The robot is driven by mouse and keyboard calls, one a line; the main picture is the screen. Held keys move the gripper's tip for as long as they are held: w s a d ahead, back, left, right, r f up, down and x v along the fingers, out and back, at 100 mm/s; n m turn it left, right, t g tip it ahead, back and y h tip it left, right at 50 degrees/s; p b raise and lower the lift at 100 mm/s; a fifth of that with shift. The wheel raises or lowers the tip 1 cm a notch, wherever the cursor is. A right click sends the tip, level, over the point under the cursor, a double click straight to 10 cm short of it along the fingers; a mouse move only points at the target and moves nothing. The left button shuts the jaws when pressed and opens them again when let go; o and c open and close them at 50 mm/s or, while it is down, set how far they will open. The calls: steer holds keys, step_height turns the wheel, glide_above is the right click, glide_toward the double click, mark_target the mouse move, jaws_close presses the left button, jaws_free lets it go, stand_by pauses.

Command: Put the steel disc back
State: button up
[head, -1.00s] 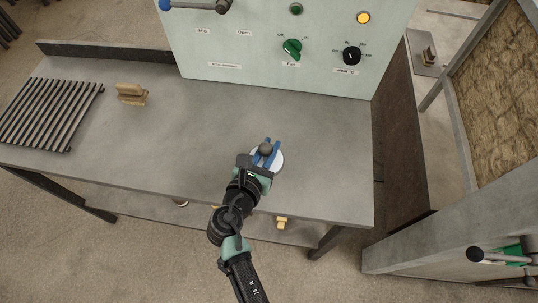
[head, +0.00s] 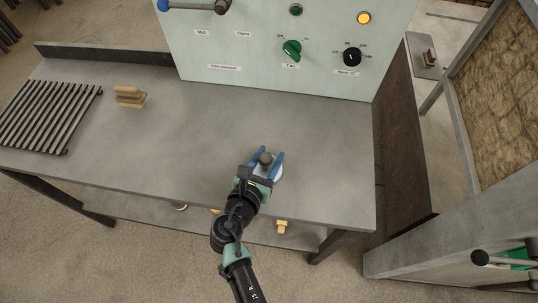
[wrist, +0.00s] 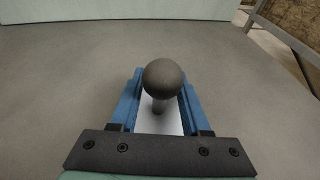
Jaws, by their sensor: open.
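The steel disc (head: 277,174) lies on the grey bench top, near the front edge, mostly hidden under my gripper. A dark round knob (head: 265,158) on a short stem stands up from it. In the wrist view, the knob (wrist: 163,78) is between the two blue fingers, with the pale disc surface (wrist: 159,124) below. My gripper (head: 268,160) is open, its blue fingers one on each side of the knob, with a gap to it. The wrist view also shows both fingers of my gripper (wrist: 160,105).
A pale control panel (head: 290,45) with knobs stands at the back. The bench middle is clear.

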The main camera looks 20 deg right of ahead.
steer(key=shift+r, duration=0.1)
steer(key=shift+s+a+r, duration=0.1)
steer(key=shift+a+r, duration=0.05)
steer(key=p+v, duration=0.1)
steer(key=v, duration=1)
steer(key=shift+s+a, duration=0.15)
steer(key=shift+s, duration=0.1)
steer(key=w+a+r+m+t+y, duration=0.25)
steer(key=w+r+m, duration=0.3)
steer(key=r, duration=0.55)
steer(key=w+a+r+m+t+y, duration=0.1)
steer(key=w+r+m+t, duration=0.4)
steer(key=r, duration=0.7)
steer(key=w+a+r+m+t+y, duration=0.15)
steer(key=w+r+m, duration=0.25)
steer(key=r+m, duration=0.5)
steer(key=s+r+m+t+y, duration=0.2)
steer(key=s+r+t, duration=0.1)
steer(key=r, duration=0.7)
steer(key=s+a+r+m+t+y, duration=0.1)
steer(key=s+r+m+t, duration=0.1)
steer(key=s+r, duration=0.4)
steer(key=s+a+r+m+t+y, duration=0.1)
steer(key=s+r+m+t+y, duration=0.1)
steer(key=r, duration=1.2)
steer(key=shift+s+a+r+m+t+y, duration=0.25)
steer(key=shift+s+m+t, duration=0.45)
steer(key=shift+s, duration=0.5)
steer(key=shift+r, duration=0.15)
